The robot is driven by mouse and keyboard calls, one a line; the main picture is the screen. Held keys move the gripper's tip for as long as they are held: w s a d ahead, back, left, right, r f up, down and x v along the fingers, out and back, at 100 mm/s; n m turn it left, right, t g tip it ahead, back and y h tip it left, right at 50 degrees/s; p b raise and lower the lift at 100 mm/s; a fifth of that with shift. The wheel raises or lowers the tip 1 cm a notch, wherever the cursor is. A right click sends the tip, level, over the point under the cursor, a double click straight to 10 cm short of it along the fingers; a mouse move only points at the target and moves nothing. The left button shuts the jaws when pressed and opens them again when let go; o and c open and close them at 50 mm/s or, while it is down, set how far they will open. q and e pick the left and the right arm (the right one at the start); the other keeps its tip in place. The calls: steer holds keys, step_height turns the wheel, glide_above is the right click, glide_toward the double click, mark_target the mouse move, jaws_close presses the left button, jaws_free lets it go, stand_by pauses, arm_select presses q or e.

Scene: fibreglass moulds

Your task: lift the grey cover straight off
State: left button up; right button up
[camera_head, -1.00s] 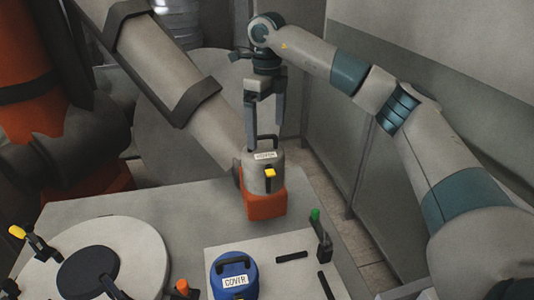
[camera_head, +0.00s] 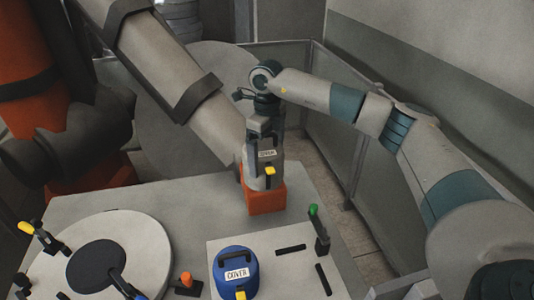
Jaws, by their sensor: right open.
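The grey cover (camera_head: 262,176) sits on an orange base (camera_head: 265,202) at the back edge of the table. It has a dark handle on top, a white "COVER" label and a yellow tab low on its front. My right gripper (camera_head: 264,150) points down from above, open, with its fingers low at the top of the cover, around the handle area. The fingers partly hide the handle, and I cannot tell whether they touch it. My left gripper is not in view.
A blue cover (camera_head: 236,274) with a handle and label stands on a pale board (camera_head: 290,278) nearer me. A green-tipped clamp (camera_head: 319,232) and black strips are beside it. A round pale mould (camera_head: 140,238) with clamps lies at left. A large grey pipe (camera_head: 185,80) slants behind.

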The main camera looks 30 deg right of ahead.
mark_target(267, 148)
steer(key=c, duration=0.9)
steer(key=shift+r, duration=0.15)
steer(key=shift+r+p, duration=2.5)
steer(key=shift+r, duration=3.4)
